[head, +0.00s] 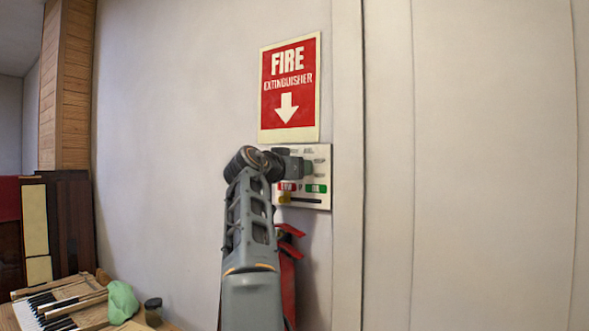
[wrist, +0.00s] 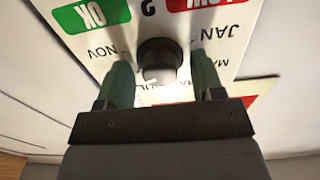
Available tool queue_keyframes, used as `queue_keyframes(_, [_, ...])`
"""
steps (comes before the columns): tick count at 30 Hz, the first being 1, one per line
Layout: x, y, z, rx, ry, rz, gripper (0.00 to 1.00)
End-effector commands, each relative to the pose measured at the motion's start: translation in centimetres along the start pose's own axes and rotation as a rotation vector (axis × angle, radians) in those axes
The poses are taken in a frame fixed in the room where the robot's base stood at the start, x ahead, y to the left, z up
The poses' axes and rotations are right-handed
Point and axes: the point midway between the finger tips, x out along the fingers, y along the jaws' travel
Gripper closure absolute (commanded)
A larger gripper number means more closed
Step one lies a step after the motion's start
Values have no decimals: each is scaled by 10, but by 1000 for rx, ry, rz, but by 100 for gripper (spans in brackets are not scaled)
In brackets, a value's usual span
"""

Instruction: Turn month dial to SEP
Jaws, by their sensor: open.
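The month dial is a dark round knob (wrist: 160,58) on a white panel (wrist: 235,58), seen upside down in the wrist view. Month labels including JAN and NOV are printed around it; others are partly hidden by my gripper, and I cannot read the knob's setting. My gripper (wrist: 158,68) is open, with one green finger on each side of the knob. Gaps show between the fingers and the knob. In the head view the panel (head: 322,199) is on the wall and my gripper (head: 306,167) covers the dial.
A red fire extinguisher sign (head: 290,85) is above the panel. A red extinguisher (head: 288,270) is below it, partly behind my arm. Piano keys (head: 50,308), a green cloth (head: 122,302) and a small dark jar (head: 153,310) are at lower left. The wall at right is bare.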

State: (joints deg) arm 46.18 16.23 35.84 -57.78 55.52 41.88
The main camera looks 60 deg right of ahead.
Motion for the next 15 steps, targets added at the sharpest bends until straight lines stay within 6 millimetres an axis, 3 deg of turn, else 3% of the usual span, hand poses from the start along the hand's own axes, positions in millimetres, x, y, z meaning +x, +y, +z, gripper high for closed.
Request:
queue_keyframes(8, [-15, 0, 2, 1, 0, -3, 39])
queue_keyframes(15, [-63, -1, 4, 1, 0, -6, 39])
